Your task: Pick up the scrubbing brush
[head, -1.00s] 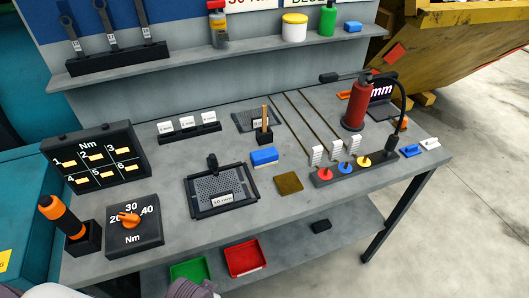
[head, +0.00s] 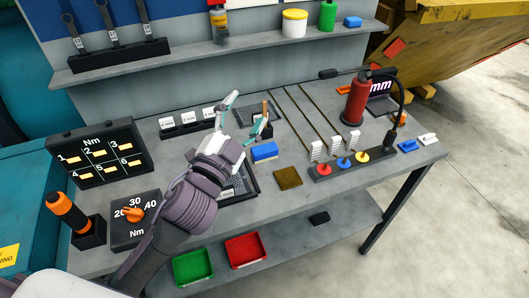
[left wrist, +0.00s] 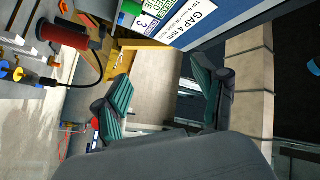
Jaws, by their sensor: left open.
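A blue block with a pale underside (head: 264,153) lies on the workbench, just right of my left gripper; it may be the scrubbing brush. A wooden handle (head: 265,110) stands in a small dark holder behind it; I cannot tell which of the two is the brush. My left gripper (head: 244,113) is open and empty above the bench, its fingers spread close to the wooden handle. Its open fingers show in the left wrist view (left wrist: 164,95) with nothing between them. My right gripper is not in view.
My left arm partly hides a mesh tray (head: 250,190). A brown pad (head: 288,178) lies right of it. A red extinguisher (head: 356,103) stands at the back right, behind a strip of coloured knobs (head: 345,163). A torque dial box (head: 135,235) is front left.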

